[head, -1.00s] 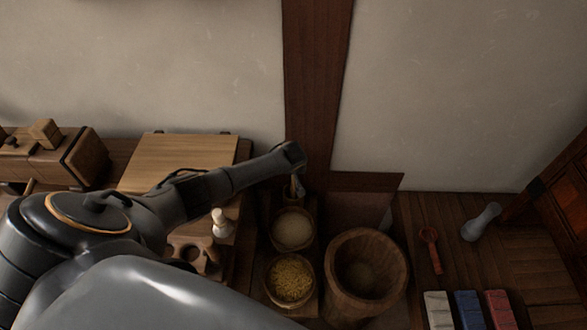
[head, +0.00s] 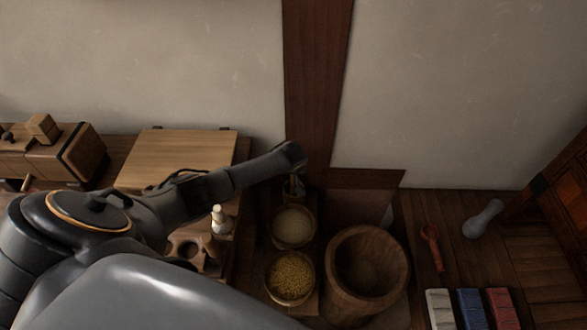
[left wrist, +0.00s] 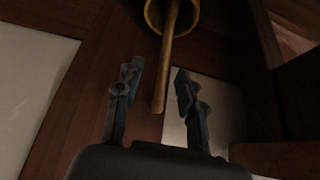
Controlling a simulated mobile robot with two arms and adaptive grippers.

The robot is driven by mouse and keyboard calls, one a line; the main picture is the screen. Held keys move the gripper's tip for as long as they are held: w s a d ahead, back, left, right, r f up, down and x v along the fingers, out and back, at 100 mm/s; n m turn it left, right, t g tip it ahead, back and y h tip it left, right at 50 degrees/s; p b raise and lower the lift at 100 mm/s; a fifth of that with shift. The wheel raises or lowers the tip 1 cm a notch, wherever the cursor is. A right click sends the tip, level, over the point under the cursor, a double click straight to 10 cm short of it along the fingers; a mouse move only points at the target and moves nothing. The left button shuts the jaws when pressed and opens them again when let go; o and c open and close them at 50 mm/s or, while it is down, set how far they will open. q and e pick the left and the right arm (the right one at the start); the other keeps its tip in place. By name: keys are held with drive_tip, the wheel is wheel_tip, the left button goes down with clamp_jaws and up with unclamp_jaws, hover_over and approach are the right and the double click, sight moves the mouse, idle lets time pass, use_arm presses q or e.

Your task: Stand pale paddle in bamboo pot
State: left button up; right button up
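My left gripper (head: 296,187) points down just behind two grain-filled containers, small and dark in the head view. In the left wrist view the left gripper (left wrist: 157,85) is open, its two fingers apart. A long wooden handle (left wrist: 162,75) reaches between the fingers, with a gap visible on each side. Its upper end crosses a round yellowish rim (left wrist: 149,14), cut off by the picture's top edge. I cannot tell whether this is the pale paddle in the bamboo pot. No paddle or bamboo pot is clear in the head view. My right gripper is out of view.
A pale-grain container (head: 293,226) and a yellow-grain container (head: 290,278) stand left of a wooden mortar (head: 333,262). A red ladle (head: 431,245), grey pestle (head: 483,218) and several coloured blocks lie right. A board (head: 180,152) and holder (head: 190,248) are left.

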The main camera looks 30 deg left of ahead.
use_arm(q)
drive_tip(key=v, duration=1.2)
idle(0.9)
